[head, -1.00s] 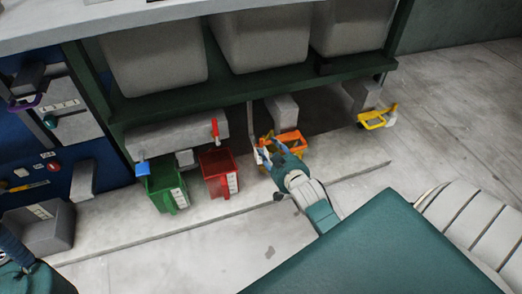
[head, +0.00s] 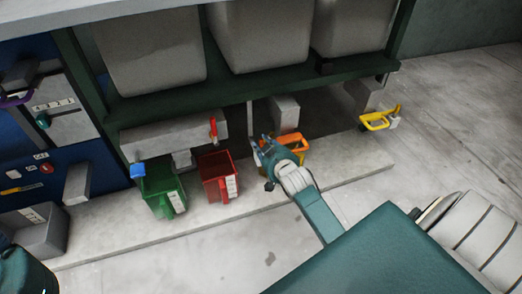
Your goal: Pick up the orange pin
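An orange piece (head: 295,139) shows at the front of a grey block under the green shelf, just right of my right gripper. It looks like a loop or frame; I cannot make out a separate orange pin, and my gripper and wrist cover its lower left part. My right gripper (head: 260,141) points up and away, beside the orange piece at its left. Its fingers look apart, with nothing seen between them. Whether they touch anything is too small to tell. My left gripper is out of view; only part of my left arm shows at the lower left corner.
A red bin (head: 219,181) and a green bin (head: 162,192) stand left of my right gripper. A thin upright bar (head: 250,117) is just behind its fingertips. A yellow loop (head: 376,122) is farther right. The green shelf (head: 235,92) with large grey bins overhangs. The floor in front is clear.

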